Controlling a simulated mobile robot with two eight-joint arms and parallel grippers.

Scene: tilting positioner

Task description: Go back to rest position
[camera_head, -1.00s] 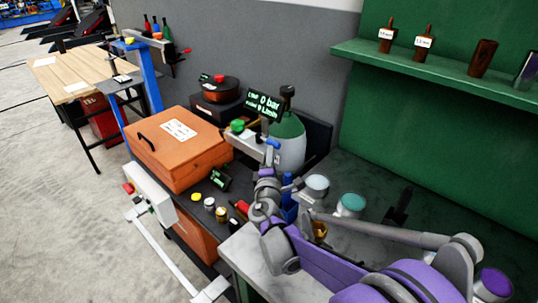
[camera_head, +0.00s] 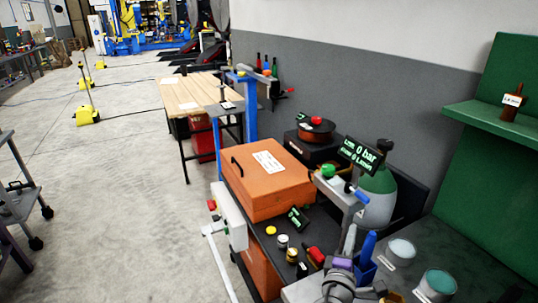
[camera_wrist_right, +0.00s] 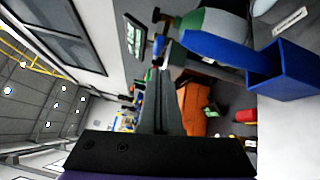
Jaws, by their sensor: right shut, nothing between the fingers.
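My right gripper (camera_head: 350,240) shows at the bottom of the head view, its fingers pointing up and away over the front of the dark bench. In the right wrist view its two grey fingers (camera_wrist_right: 161,100) lie together with nothing between them. It is close to a blue holder (camera_head: 365,267) with a blue handle standing in it, and the picture does not settle the exact gap. Most of my right arm is outside the head view. My left gripper does not show.
An orange case (camera_head: 262,190) sits on the bench. A grey-green cylinder (camera_head: 377,200) stands behind, by a display (camera_head: 362,154) reading 0 bar. Two round tins, one white-topped (camera_head: 401,250) and one teal-topped (camera_head: 437,284), stand right of the gripper. Open floor (camera_head: 110,190) lies left.

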